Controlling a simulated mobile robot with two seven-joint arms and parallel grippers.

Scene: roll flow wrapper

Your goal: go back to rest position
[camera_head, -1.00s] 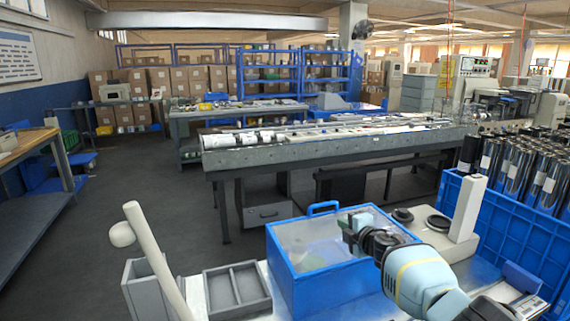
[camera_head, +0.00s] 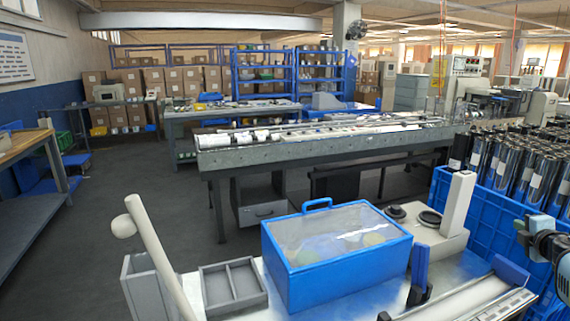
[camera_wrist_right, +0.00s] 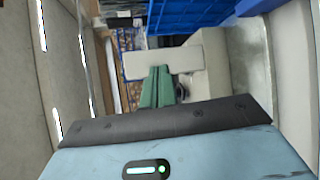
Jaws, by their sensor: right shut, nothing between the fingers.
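My right gripper (camera_head: 523,229) is at the right edge of the head view, beside the large blue crate. It is empty, and most of its arm is out of the picture. In the right wrist view its green fingers (camera_wrist_right: 157,88) are together with nothing between them. My left gripper is not in the head view.
A blue box with a clear lid (camera_head: 335,285) stands on the white table, beside a grey divided tray (camera_head: 232,287). A slanted pale post (camera_head: 155,250) rises at the front left. A large blue crate (camera_head: 480,215) with dark rolls (camera_head: 515,165) is at the right. A long conveyor (camera_head: 320,150) lies behind.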

